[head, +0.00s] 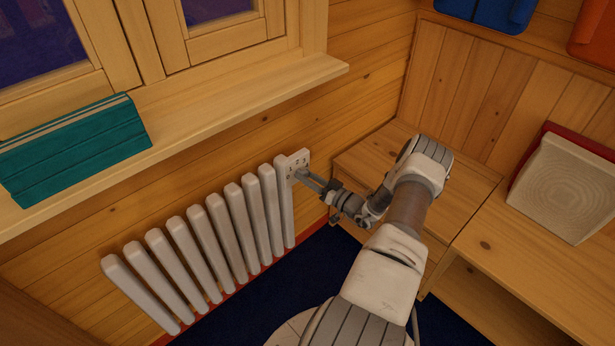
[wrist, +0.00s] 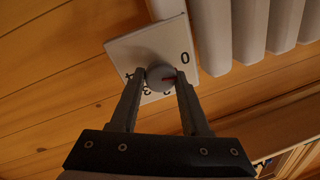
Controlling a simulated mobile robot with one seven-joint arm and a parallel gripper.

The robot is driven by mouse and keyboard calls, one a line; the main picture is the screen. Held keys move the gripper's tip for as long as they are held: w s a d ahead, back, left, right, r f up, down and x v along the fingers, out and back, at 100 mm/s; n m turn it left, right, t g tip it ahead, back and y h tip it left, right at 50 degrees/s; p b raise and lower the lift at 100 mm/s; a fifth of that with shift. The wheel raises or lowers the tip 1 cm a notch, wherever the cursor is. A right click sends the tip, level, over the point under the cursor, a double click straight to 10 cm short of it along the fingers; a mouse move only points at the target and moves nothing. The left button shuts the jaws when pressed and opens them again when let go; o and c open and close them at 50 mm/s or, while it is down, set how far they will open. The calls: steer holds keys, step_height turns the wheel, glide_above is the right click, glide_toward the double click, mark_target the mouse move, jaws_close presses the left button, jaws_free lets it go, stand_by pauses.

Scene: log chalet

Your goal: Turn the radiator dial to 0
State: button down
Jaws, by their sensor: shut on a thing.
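The radiator (head: 225,225) is a row of white upright bars below the window sill. A pale square dial plate (head: 297,160) is at its right end; in the wrist view the plate (wrist: 125,50) shows a 0 at its right side and other marks, partly hidden, along its lower side. In the head view my gripper (head: 298,174) reaches the plate from the right.
A wooden window sill (head: 230,95) juts out above the radiator, with a teal book-like block (head: 75,150) on it. A wooden bench (head: 460,185) stands to the right, with a pale square object (head: 565,190) on it. Dark blue floor (head: 300,285) lies in front.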

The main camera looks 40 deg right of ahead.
steer(key=shift+r+n, duration=0.15)
steer(key=shift+n, duration=1.15)
steer(key=shift+a+n, duration=0.1)
steer(key=shift+n, duration=0.2)
steer(key=shift+c, duration=2)
jaws_free()
steer(key=p+v, duration=0.2)
steer(key=v, duration=1.5)
steer(key=shift+s+r+p, duration=0.2)
steer(key=shift+p, duration=0.15)
steer(key=shift+r, duration=0.1)
